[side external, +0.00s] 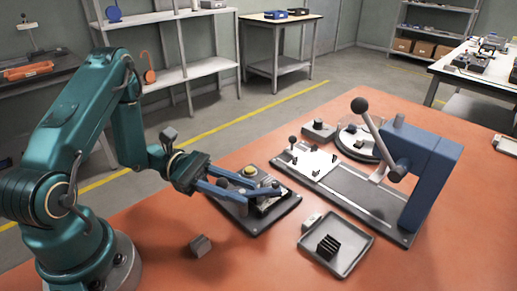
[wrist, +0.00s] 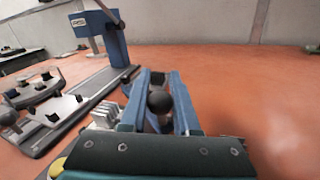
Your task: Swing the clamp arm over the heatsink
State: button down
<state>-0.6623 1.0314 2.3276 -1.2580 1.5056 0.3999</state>
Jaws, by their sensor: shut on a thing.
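My gripper (side external: 272,190) reaches over a dark fixture plate (side external: 283,209) in the side view. In the wrist view my gripper (wrist: 160,100) is shut around a black ball knob (wrist: 160,103), which looks like the clamp arm's handle end. The rest of the clamp arm is mostly hidden by the fingers. A silver finned block, which looks like the heatsink (wrist: 103,113), sits just left of the fingers in the wrist view. Whether the clamp arm lies over it cannot be told. A yellow button (side external: 250,170) stands on the fixture's far side.
A grey tray (side external: 352,264) with a black finned block (side external: 328,246) and a pale block lies to the right. A blue press (side external: 430,165) with a ball-ended lever stands behind it. The orange table's front is otherwise clear.

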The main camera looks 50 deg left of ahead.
jog(key=shift+w+d+n+t+y, duration=0.1)
jog(key=shift+n+t+y, duration=0.5)
jog(key=shift+t, duration=0.4)
jog(key=c, duration=0.7)
grip_release()
jog(key=shift+o, duration=0.2)
jog(key=shift+v, duration=2.55)
